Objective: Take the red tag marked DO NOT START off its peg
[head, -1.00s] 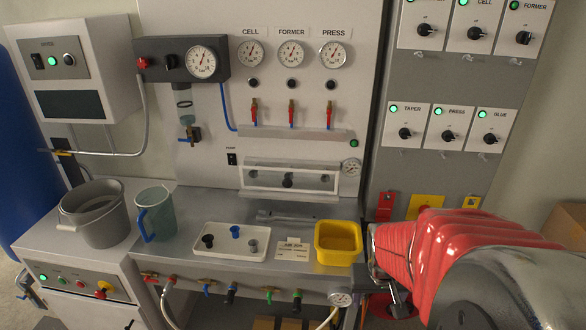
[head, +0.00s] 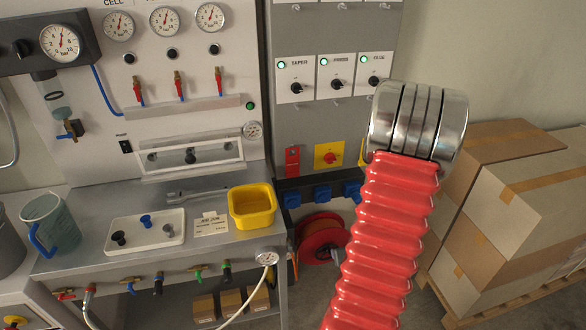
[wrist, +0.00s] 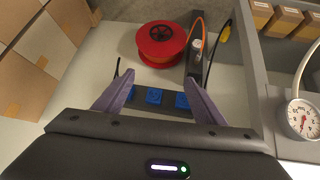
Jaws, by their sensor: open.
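A small red tag (head: 292,161) hangs upright on the grey panel in the head view, left of a yellow plate with a red rotary knob (head: 329,156). Its lettering is too small to read, and its peg is not clear. It does not show in the wrist view. My gripper (wrist: 157,78) shows in the wrist view with its two purple fingers spread apart and nothing between them. Beyond the fingers is a strip with blue sockets (wrist: 154,96). In the head view my arm rises right of the tag, and the fingers are hidden.
A red hose reel (head: 320,238) sits below the sockets, also visible in the wrist view (wrist: 161,44). Stacked cartons (head: 515,190) stand on a pallet at right. The workbench with a yellow bin (head: 252,206) is at left. Another yellow item (head: 362,152) is partly behind my arm.

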